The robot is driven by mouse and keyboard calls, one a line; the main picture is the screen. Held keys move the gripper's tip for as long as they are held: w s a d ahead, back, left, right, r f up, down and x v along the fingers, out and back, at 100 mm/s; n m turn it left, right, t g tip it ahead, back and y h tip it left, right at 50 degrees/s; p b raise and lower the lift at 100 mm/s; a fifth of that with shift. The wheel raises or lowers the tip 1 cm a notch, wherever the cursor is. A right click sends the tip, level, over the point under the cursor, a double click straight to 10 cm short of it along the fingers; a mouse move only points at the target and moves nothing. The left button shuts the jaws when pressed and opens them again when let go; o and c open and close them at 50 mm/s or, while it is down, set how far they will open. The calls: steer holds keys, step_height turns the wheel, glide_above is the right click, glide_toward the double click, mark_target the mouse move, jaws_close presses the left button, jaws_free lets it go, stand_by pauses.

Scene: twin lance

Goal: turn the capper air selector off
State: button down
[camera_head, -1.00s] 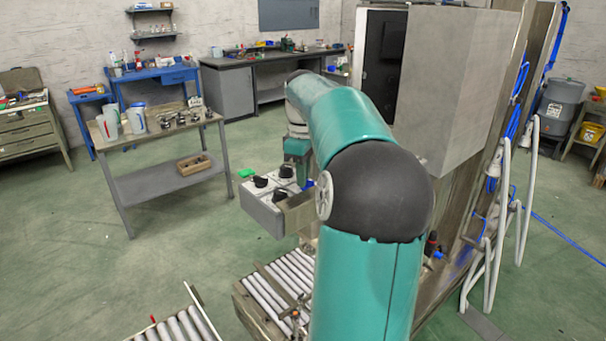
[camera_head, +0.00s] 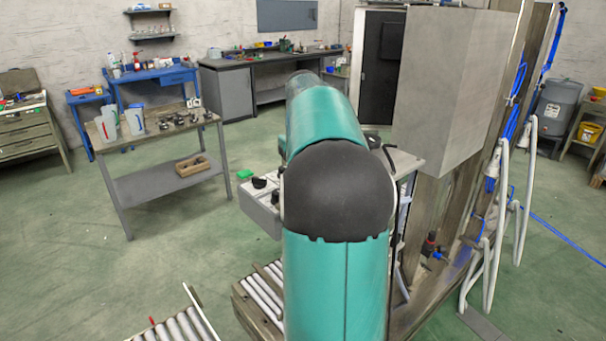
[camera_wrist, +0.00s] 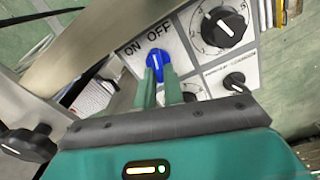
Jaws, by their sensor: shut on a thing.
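The blue selector knob (camera_wrist: 158,58) is on a light panel (camera_wrist: 188,32) in the wrist view, under the printed words ON and OFF. OFF stands right above the knob, and ON stands to the upper left. My gripper (camera_wrist: 162,78) has its two green fingers closed on the blue knob. The knob's exact pointing direction is too small to tell. In the head view the grey control box (camera_head: 260,212) is partly hidden by my arm, and the blue knob and my gripper are hidden there.
A large black dial (camera_wrist: 224,27) and a smaller black knob (camera_wrist: 234,82) are right of the blue knob. Another black knob (camera_wrist: 28,142) is at lower left. A roller conveyor (camera_head: 262,298) lies below the box. A tall grey cabinet (camera_head: 450,85) stands to the right.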

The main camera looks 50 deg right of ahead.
steer(key=shift+d+m, duration=0.1)
steer(key=shift+m, duration=1)
steer(key=c, duration=1.5)
jaws_free()
step_height(320, 180, up, 14)
steer(key=shift+f, duration=0.1)
